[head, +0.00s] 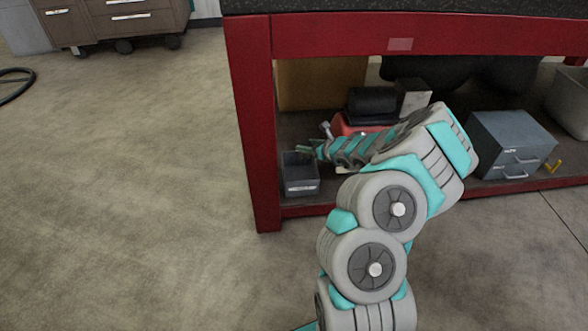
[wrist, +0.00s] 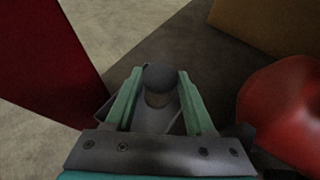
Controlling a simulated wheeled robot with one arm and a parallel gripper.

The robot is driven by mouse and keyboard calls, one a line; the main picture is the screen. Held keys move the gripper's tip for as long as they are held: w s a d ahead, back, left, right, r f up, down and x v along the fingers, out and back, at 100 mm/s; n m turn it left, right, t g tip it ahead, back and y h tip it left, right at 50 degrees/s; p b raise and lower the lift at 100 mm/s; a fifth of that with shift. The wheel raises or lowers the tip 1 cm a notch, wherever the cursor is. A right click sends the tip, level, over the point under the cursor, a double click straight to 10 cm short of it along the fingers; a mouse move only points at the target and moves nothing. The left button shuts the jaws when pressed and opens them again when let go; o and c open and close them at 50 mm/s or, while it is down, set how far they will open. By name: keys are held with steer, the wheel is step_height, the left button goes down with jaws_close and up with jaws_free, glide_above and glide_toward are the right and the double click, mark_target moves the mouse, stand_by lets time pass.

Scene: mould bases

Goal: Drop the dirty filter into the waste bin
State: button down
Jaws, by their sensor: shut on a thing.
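My gripper (head: 308,150) reaches over the lower shelf of a red-framed bench. In the wrist view, its two green fingers (wrist: 158,86) are shut on the dirty filter (wrist: 159,78), a small rounded piece with a dark grey top and brownish side. A small grey open bin (head: 301,187) with a pale label stands at the shelf's left front corner. My gripper is just above this bin. The bin (wrist: 150,119) also shows behind and below the filter in the wrist view. The filter is too small to make out in the head view.
The red bench leg (head: 252,130) stands close left of the bin. A red object (head: 352,125) lies right of the gripper, with a cardboard box (head: 318,85) behind. A grey drawer box (head: 512,143) and a pale bin (head: 569,105) stand farther right. The floor at left is mostly clear.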

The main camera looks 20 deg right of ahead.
mark_target(307, 158)
steer(key=shift+f+b, duration=1.55)
steer(key=shift+f, duration=1.4)
steer(key=shift+c, duration=0.9)
jaws_free()
steer(key=v, duration=0.6)
steer(key=shift+d+r, duration=0.1)
steer(key=shift+r, duration=0.05)
steer(key=shift+p+v, duration=0.3)
steer(key=shift+v, duration=0.55)
steer(key=shift+s, duration=0.1)
